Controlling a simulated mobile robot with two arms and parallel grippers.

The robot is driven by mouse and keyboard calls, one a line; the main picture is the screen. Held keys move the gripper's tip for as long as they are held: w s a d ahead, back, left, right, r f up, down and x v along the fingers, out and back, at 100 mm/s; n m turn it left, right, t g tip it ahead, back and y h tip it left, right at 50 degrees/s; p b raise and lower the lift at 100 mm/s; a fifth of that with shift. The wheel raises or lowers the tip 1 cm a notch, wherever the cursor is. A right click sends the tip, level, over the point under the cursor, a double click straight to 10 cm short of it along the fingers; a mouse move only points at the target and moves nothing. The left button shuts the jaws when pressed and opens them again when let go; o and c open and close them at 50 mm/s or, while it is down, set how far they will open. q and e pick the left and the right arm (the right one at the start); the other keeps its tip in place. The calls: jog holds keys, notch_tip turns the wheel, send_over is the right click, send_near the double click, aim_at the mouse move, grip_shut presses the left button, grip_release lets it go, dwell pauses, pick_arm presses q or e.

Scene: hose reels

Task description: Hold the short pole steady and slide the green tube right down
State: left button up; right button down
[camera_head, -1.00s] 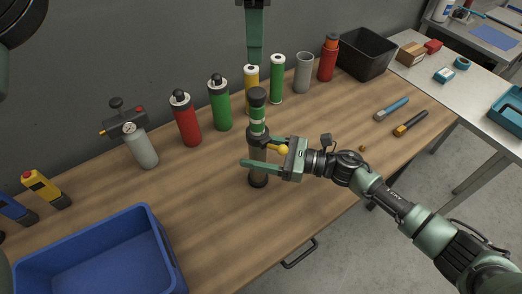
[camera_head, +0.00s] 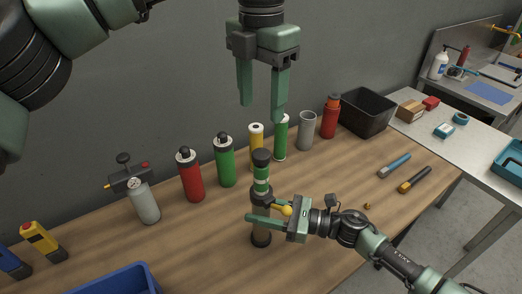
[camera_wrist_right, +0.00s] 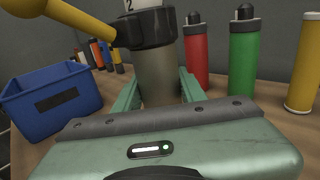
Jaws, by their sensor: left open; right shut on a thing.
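The short pole (camera_head: 261,226) stands upright on the wooden table, a grey tube with a dark collar (camera_head: 262,197). A yellow lever with a ball end (camera_head: 287,211) sticks out from the collar. The green tube (camera_head: 262,173), with white bands and a black top, rises from the collar. My right gripper (camera_head: 260,219) is shut on the grey tube below the collar. The right wrist view shows the grey tube (camera_wrist_right: 158,78) between its fingers. My left gripper (camera_head: 262,113) is open and empty, pointing down, and appears above the black top; its exact alignment is unclear.
Behind the pole stand a red bottle (camera_head: 190,177), a green bottle (camera_head: 225,162), and yellow, green, grey and red cylinders. A gauge device (camera_head: 143,195) stands left. A blue bin (camera_head: 115,280) is front left, a black bin (camera_head: 367,112) at the back right.

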aim_at(261, 153)
pick_arm(q)
notch_tip(261, 153, down, 11)
jog(key=n, duration=0.7)
dwell(0.3)
grip_shut()
dwell(1.2)
